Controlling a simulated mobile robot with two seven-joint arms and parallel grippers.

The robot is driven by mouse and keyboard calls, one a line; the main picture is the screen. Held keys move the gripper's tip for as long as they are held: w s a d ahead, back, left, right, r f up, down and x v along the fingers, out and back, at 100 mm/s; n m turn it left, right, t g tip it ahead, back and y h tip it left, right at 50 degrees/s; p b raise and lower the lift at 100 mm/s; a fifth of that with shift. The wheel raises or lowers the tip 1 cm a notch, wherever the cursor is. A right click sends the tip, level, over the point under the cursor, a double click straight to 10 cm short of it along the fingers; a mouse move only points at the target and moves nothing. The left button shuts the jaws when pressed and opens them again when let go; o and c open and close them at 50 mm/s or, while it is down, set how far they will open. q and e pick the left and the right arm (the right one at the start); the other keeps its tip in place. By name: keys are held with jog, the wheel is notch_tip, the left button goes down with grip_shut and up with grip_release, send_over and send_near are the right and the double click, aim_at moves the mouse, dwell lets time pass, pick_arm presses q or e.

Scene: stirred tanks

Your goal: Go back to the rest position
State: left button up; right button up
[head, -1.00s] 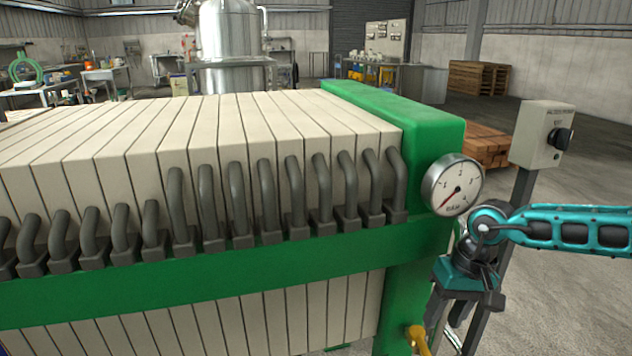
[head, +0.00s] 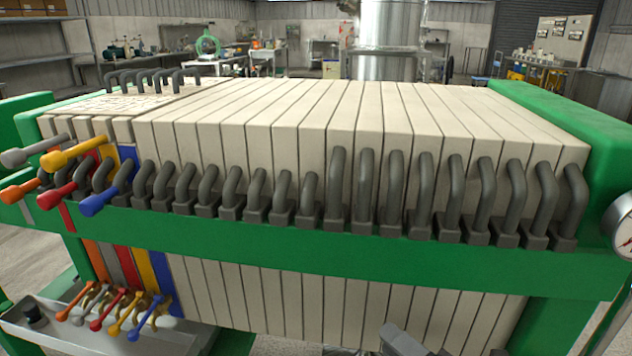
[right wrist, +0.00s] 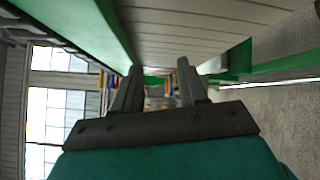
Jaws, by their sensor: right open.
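My right gripper shows in the right wrist view (right wrist: 158,92) with its two grey fingers apart and nothing between them. In the head view only a small grey part of it (head: 402,342) shows at the bottom edge, in front of the lower plates. The rest of my right arm is out of the head view. My left gripper is in neither view. The filter press (head: 330,247), with cream plates, dark bent handles and a green frame, fills the middle of the head view. I see no contact between my right gripper and the press.
Coloured lever handles (head: 92,207) stick out at the press's left end, above a grey tray (head: 30,318) with smaller coloured levers. A pressure gauge (head: 622,228) is cut off at the right edge. A steel tank (head: 388,40) and benches stand behind.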

jog(key=s+d+f+m+g+h, duration=0.15)
jog(key=s+f+m+h, duration=0.35)
jog(key=m, duration=0.7)
jog(key=s+f+m+g+h, duration=0.25)
jog(key=f+m, duration=0.45)
jog(key=m, duration=0.5)
pick_arm(q)
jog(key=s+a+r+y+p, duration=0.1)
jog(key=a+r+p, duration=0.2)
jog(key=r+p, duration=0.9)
jog(key=p, duration=0.5)
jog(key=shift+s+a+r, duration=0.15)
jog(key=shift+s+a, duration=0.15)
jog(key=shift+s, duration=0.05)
pick_arm(e)
jog(key=s+d+r+m+h, duration=0.1)
jog(key=s+d+r+m, duration=0.1)
jog(key=r, duration=0.9)
jog(key=shift+s+d+r, duration=0.2)
jog(key=shift+d, duration=0.35)
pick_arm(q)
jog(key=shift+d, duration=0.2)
pick_arm(e)
jog(key=shift+d, duration=0.1)
